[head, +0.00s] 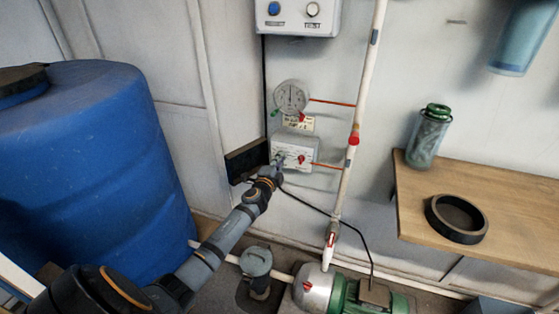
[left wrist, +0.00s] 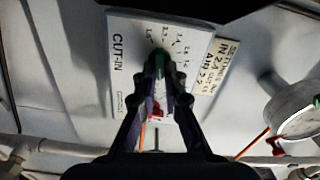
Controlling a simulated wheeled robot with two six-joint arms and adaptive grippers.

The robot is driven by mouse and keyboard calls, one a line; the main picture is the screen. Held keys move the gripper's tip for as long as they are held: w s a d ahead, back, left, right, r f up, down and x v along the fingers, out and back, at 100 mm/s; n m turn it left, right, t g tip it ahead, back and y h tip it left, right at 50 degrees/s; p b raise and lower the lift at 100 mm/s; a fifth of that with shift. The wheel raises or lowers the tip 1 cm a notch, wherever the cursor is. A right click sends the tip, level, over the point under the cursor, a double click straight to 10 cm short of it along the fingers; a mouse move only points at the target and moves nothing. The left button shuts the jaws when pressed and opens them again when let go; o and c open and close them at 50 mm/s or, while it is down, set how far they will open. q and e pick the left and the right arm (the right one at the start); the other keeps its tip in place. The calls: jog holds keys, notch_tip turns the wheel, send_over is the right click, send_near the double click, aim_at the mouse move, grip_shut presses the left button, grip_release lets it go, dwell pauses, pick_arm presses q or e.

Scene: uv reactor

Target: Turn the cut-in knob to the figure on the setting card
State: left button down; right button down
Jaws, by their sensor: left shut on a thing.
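The grey-white switch box (head: 306,143) is on the wall below the gauge; it also fills the middle of the left wrist view (left wrist: 125,35), marked CUT-IN. In the head view, my left gripper (head: 277,163) is at the left side of the box. The fingers hide part of the scale figures and the pointer. The setting card (head: 299,123) is just above the box; in the left wrist view, the card (left wrist: 217,62) seems to read IN 2.4.
A red knob (head: 301,158) is on the same box, right of my gripper. A round gauge (head: 291,97) is above the card. A white pipe (head: 358,110) runs to the right. A blue barrel (head: 100,170) stands left; a wooden shelf (head: 480,190) is at right.

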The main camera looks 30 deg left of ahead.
pick_arm(q)
jog(key=shift+f, duration=0.1)
dwell(0.3)
jog(key=c, duration=1.4)
grip_release()
jog(key=shift+c, duration=0.2)
jog(key=v, duration=1.2)
